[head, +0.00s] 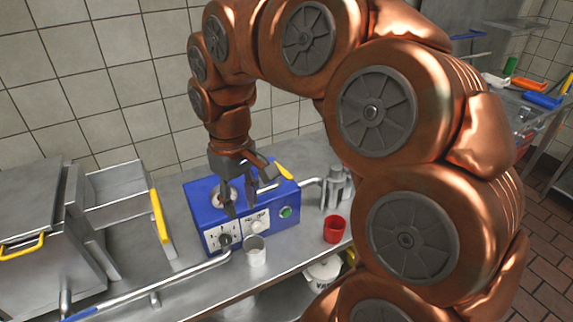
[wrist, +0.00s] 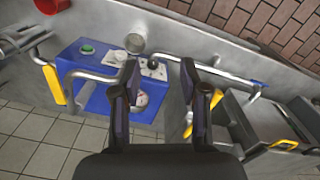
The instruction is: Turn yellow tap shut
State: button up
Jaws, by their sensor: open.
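The yellow tap (head: 283,170) is a short yellow lever at the back right of a blue box (head: 197,214), close to a metal pipe. In the wrist view the yellow lever (wrist: 52,84) shows at the left, beside the pipe and the blue box (wrist: 98,100). My gripper (head: 239,208) points down over the blue box, to the left of the yellow lever in the head view. In the wrist view its two fingers (wrist: 158,78) are spread with nothing between them. The lever stands apart from both fingers.
A pale metal cup (head: 255,252) stands in front of the box, and a red cup (head: 334,231) to its right. A long pipe (head: 178,280) runs along the counter front. A metal machine with a yellow bar (head: 160,220) stands left. Tiled wall is behind.

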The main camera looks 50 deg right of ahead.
jog(key=w+d+r+m, duration=0.1)
jog(key=w+d+r, duration=0.2)
jog(key=d, duration=0.5)
jog(key=m+p, duration=0.1)
send_near(288, 175)
jog(key=shift+s+f, duration=0.1)
jog(key=shift+s, duration=0.15)
jog(key=shift+f+p, duration=1.1)
jog(key=shift+f, duration=2.8)
jog(key=shift+c, duration=0.2)
grip_shut()
